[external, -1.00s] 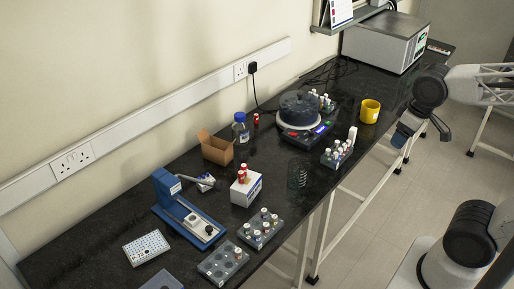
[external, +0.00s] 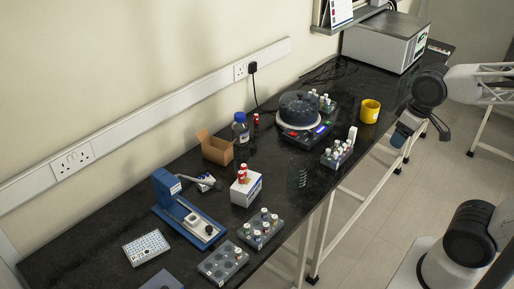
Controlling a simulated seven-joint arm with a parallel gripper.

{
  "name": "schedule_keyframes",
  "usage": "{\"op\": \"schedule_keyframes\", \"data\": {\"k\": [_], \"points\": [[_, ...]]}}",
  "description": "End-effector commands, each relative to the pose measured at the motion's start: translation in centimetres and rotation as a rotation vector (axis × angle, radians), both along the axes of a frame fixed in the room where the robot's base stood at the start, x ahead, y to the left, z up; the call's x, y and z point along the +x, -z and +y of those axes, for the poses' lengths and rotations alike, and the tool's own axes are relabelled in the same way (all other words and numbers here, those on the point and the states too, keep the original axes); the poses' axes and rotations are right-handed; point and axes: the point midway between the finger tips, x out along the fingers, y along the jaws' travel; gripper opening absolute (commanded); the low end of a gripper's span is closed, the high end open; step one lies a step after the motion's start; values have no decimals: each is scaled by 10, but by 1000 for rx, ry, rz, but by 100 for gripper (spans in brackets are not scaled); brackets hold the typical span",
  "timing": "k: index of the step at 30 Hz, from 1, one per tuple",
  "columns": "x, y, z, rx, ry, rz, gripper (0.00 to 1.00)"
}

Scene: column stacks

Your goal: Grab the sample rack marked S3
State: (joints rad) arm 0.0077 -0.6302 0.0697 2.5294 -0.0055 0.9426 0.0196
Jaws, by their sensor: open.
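Several grey sample racks stand on the black bench, and their markings are too small to read, so I cannot tell which is S3. One rack with white-capped vials (external: 337,156) is near the bench's front edge, closest to my gripper. Another rack with vials (external: 261,232) is further left along the front edge. A flatter rack (external: 221,266), mostly empty with a vial at one corner, lies beside it. More vials (external: 325,102) stand behind the round black device. My gripper (external: 421,138) is open and empty, off the bench's front edge at the right, apart from every rack.
A yellow cup (external: 369,111) stands near the closest rack. The round black device (external: 301,115), a wire coil (external: 298,177), a white box with red-capped vials (external: 245,188), a cardboard box (external: 216,148) and a blue press (external: 185,208) occupy the bench (external: 110,211).

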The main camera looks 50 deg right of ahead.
Motion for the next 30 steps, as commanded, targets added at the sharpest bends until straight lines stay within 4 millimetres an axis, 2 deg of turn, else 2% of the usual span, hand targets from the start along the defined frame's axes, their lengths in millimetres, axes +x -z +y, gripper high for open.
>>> {"op": "schedule_keyframes", "data": {"k": [5,11,21,30], "points": [[12,-1,6,36,26,15,74],[41,-2,21,127,96,58,74],[112,-1,58,326,266,159,74],[178,8,92,491,425,265,74]]}}
